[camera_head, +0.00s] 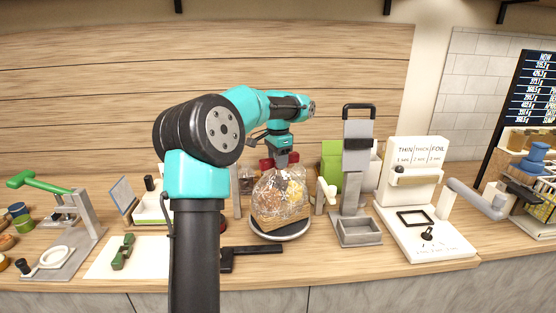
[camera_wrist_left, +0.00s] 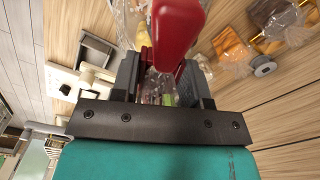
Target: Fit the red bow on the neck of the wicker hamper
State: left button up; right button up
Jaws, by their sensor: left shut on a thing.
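The wicker hamper (camera_head: 272,221) is wrapped in clear film and stands upright on a round dark-topped stand (camera_head: 294,233). Its gathered neck is largely hidden by my left gripper (camera_head: 283,158), which points down just above the wrap. The gripper is shut on the red bow (camera_wrist_left: 178,30), whose red surface fills the space between and beyond the fingers in the left wrist view. Red parts show on both sides of the gripper in the head view. I cannot tell whether the bow touches the neck. Clear film shows behind the bow in the wrist view. My right gripper is not in view.
A grey upright device with a tray (camera_head: 359,231) stands close right of the hamper. A white foil station (camera_head: 418,170) is further right. A black-handled tool (camera_head: 250,250) lies in front left, beside a white board (camera_head: 105,268) with a green item. Jars stand behind.

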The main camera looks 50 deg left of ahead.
pick_arm(q)
jog(key=shift+f, duration=0.5)
dwell(0.9)
jog(key=o, duration=1.1)
jog(key=shift+o, duration=0.2)
jog(key=shift+r, duration=0.15)
jog(key=shift+r, duration=3.35)
